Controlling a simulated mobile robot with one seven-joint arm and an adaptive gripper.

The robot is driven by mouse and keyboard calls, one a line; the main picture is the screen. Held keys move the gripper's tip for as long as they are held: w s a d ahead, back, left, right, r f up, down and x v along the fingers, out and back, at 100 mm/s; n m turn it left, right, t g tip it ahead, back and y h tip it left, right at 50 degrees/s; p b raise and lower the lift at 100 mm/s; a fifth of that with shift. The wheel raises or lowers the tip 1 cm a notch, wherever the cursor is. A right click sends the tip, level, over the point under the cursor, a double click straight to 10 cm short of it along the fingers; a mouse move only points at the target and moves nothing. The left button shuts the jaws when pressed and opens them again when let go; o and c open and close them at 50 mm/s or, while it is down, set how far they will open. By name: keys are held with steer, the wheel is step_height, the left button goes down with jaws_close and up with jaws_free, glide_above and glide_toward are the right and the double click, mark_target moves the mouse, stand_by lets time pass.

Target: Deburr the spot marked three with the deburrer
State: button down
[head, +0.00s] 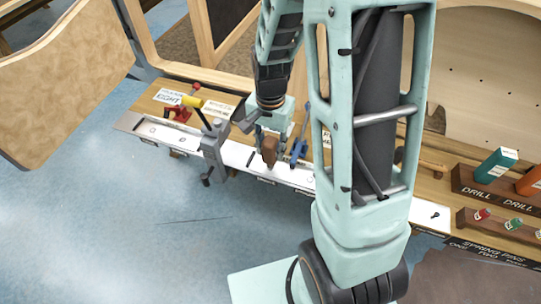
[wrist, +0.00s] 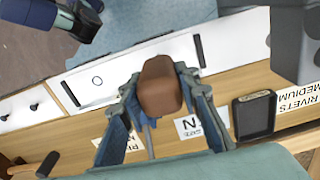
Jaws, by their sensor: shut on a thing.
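My gripper (head: 269,138) is over the long white strip (head: 238,155) along the front of the wooden bench. It is shut on a brown-handled tool (head: 270,151), likely the deburrer. In the wrist view the brown handle (wrist: 160,88) sits between the two fingers of my gripper (wrist: 160,78). The tool's working tip is hidden behind the handle, and I cannot tell whether it touches the strip. The white strip (wrist: 130,70) shows a small round mark (wrist: 97,80) and short dark slots. I cannot read a number three on any spot.
A grey clamp (head: 213,145) stands on the strip left of my gripper. A blue tool (head: 299,150) is close on the right. Drill holders (head: 490,190) stand at the right. A dark tray (wrist: 254,117) is behind.

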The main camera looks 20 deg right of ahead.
steer(key=m+p, duration=0.2)
steer(key=m, duration=0.4)
steer(key=shift+r+m, duration=0.15)
steer(key=shift+m, duration=0.25)
steer(key=shift+m+p, duration=0.75)
steer(key=shift+m, duration=0.35)
steer(key=shift+f+m, duration=0.2)
steer(key=shift+m, duration=0.2)
steer(key=shift+r, duration=0.15)
steer(key=shift+r+p, duration=4.2)
steer(key=shift+r, duration=0.05)
steer(key=shift+f, duration=0.1)
